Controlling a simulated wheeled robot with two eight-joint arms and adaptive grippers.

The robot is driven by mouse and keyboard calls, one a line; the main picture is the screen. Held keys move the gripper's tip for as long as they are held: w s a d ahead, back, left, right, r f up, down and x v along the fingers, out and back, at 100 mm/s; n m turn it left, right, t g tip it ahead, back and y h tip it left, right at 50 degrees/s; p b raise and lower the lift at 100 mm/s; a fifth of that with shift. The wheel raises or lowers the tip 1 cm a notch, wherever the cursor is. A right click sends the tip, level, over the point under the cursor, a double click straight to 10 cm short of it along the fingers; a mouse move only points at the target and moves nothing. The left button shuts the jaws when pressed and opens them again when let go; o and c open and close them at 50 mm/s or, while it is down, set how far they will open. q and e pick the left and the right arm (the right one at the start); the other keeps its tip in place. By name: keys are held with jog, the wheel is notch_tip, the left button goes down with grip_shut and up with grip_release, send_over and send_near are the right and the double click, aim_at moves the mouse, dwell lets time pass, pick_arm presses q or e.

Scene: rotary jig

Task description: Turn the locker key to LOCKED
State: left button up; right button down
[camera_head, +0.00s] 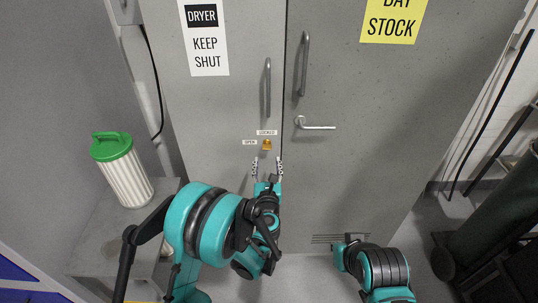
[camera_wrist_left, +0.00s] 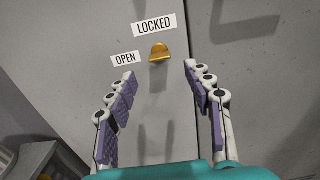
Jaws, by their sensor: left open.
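The locker key (camera_head: 267,145) is a small gold tab on the left door of the grey locker (camera_head: 225,110). In the left wrist view the key (camera_wrist_left: 159,52) sits just below the LOCKED label (camera_wrist_left: 154,26) and to the right of the OPEN label (camera_wrist_left: 126,59). My left gripper (camera_head: 267,163) is open just below the key in the head view. Its two fingers (camera_wrist_left: 160,80) stand to either side of the key in the wrist view, apart from it. My right arm shows at the lower right of the head view, but its gripper's fingers cannot be made out.
Vertical door handles (camera_head: 267,88) and a lever handle (camera_head: 315,125) stick out near the key. A white ribbed container with a green lid (camera_head: 124,172) stands on a grey stand (camera_head: 95,235) at the left. A dark green bin (camera_head: 495,215) is at the right.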

pick_arm(q)
jog(key=w, duration=0.7)
jog(key=shift+b, duration=0.45)
jog(key=shift+w, duration=0.1)
jog(key=c, duration=1.2)
